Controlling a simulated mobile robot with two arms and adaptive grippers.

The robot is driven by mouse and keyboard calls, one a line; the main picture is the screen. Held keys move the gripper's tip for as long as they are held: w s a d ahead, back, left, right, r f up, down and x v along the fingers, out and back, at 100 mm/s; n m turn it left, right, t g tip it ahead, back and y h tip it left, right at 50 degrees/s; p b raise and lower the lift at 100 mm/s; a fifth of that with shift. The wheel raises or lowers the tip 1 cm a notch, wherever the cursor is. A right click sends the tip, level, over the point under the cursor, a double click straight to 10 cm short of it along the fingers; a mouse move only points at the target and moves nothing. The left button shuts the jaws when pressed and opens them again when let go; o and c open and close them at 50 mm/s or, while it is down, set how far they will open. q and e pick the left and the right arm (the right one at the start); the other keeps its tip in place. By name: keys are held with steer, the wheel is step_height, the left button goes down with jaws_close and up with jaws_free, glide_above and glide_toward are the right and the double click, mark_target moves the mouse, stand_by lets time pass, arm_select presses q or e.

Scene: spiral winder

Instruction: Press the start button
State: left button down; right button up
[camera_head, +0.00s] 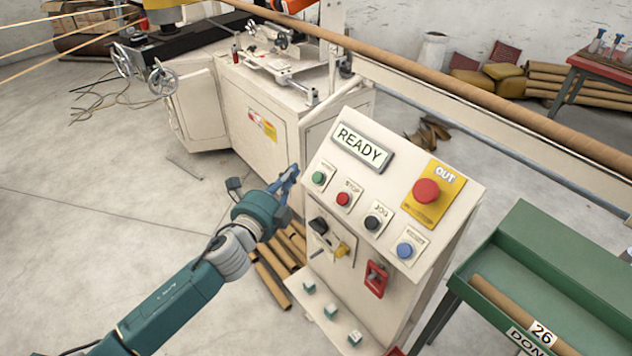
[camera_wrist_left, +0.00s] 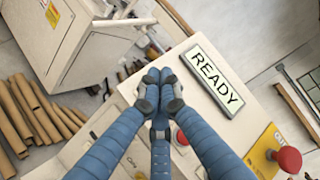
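The slanted control panel (camera_head: 330,215) carries a green button (camera_head: 318,178) at its upper left, below a display (camera_head: 363,148) reading READY. The green button's small label is hard to read. My left gripper (camera_head: 291,172) is just left of the green button in the head view, with a visible gap between them in the picture. In the left wrist view its blue fingers (camera_wrist_left: 158,78) are drawn together at the tips, with nothing seen between them. The display shows to their right, and the green button is not visible there, likely covered by the fingers. My right gripper is in neither view.
On the panel are a red stop button (camera_head: 344,198), a black jog button (camera_head: 372,222), a blue button (camera_head: 404,250) and a large red button (camera_head: 426,190) on yellow. Cardboard tubes (camera_head: 272,272) lie behind my left arm. A green tray (camera_head: 540,270) stands right.

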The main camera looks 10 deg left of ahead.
mark_target(317, 177)
arm_select(q)
steer(key=w+d+f+b, duration=0.1)
steer(key=f, duration=0.1)
steer(key=w+d+f+b, duration=0.1)
steer(key=w+b, duration=0.1)
steer(key=shift+w+d+f, duration=0.25)
steer(key=shift+d+f, duration=0.1)
stand_by(1.1)
steer(key=shift+w+d+f, duration=0.2)
steer(key=shift+w+f, duration=0.05)
